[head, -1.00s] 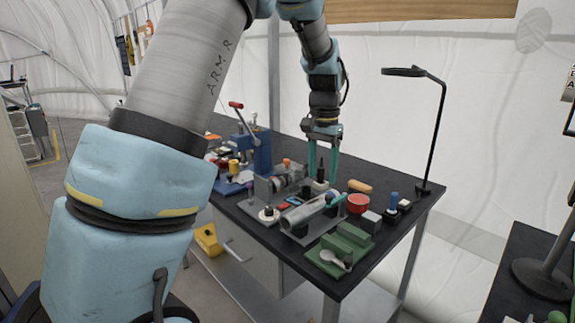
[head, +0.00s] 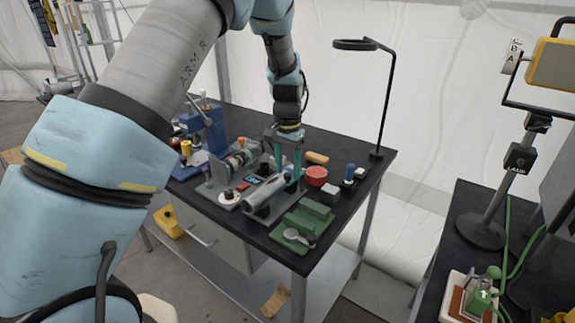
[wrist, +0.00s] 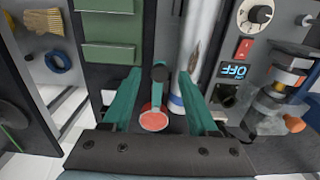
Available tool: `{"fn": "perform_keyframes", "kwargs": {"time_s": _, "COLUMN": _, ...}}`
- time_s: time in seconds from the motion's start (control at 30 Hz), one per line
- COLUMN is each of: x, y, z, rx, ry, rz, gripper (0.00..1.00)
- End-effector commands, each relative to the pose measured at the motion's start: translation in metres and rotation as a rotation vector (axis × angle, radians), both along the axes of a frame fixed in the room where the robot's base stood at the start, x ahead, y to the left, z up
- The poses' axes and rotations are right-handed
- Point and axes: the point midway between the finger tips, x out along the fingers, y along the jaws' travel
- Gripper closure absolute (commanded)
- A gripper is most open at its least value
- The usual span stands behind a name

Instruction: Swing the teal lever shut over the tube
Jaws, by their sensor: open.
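The teal lever (wrist: 157,97), with a dark round knob at its end, stands between my fingers in the wrist view. It points away from the tube rather than lying across it. The grey tube (head: 268,196) rests in a fixture on the bench; it also shows in the wrist view (wrist: 184,100) beside my right finger. My gripper (head: 288,174) has teal fingers and is open, reaching down at the far end of the tube. In the wrist view the fingers are on either side of the lever; I cannot tell whether they touch it. In the head view my fingers largely hide the lever.
Green blocks (head: 305,218) with a spoon lie to the right of the tube. A unit with an OFF display (wrist: 233,71) is on the tube's other side. A black lamp (head: 388,90) rises at the bench's corner.

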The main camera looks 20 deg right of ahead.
Motion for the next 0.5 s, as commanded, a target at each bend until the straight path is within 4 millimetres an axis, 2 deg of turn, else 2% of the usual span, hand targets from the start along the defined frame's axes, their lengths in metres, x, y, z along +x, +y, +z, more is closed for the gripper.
{"fn": "perform_keyframes", "kwargs": {"time_s": 0.37, "x": 0.0000, "y": 0.0004, "z": -0.0058, "rx": 0.000, "ry": 0.000, "rz": 0.000, "gripper": 0.42}}
{"fn": "perform_keyframes", "kwargs": {"time_s": 0.5, "x": 0.0001, "y": 0.0003, "z": -0.0056, "rx": 0.000, "ry": 0.000, "rz": 0.000, "gripper": 0.58}}
